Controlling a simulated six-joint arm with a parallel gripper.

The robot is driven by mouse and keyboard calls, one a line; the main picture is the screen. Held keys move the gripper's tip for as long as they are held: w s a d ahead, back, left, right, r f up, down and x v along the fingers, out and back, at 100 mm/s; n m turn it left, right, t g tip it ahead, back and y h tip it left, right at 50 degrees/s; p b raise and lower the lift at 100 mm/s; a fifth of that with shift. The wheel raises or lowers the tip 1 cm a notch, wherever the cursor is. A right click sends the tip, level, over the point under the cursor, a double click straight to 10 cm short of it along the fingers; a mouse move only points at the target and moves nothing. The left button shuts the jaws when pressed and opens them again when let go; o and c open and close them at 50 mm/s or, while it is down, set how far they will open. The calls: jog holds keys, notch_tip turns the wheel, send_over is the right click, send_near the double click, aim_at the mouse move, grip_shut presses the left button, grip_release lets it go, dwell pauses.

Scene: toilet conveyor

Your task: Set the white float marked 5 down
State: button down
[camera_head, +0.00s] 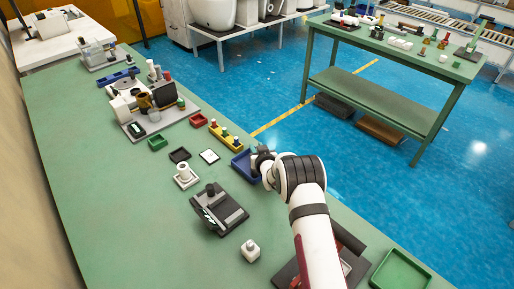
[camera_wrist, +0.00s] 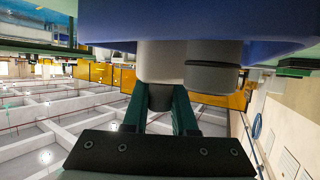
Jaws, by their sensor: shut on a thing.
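My gripper (camera_head: 257,163) is at the blue tray (camera_head: 238,168) on the right edge of the green table. In the wrist view the two dark green fingers (camera_wrist: 162,105) are shut on a pale cylindrical piece, the white float (camera_wrist: 158,62). A grey cylinder (camera_wrist: 212,68) with a dark ring stands close beside it. The blue tray (camera_wrist: 200,22) fills the top of the wrist view, right by the float. I cannot tell whether the float touches the tray. No number 5 can be read. In the head view my gripper and wrist hide most of the float.
A yellow rack (camera_head: 226,139) is behind. The table's left side is clear.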

jog(key=c, duration=0.7)
grip_release()
jog(key=shift+f, duration=0.1)
jog(key=shift+s+r, duration=0.2)
jog(key=v, duration=1.1)
jog(key=shift+s+d+r, duration=0.1)
jog(key=shift+s+d, duration=0.05)
jog(key=shift+s, duration=0.15)
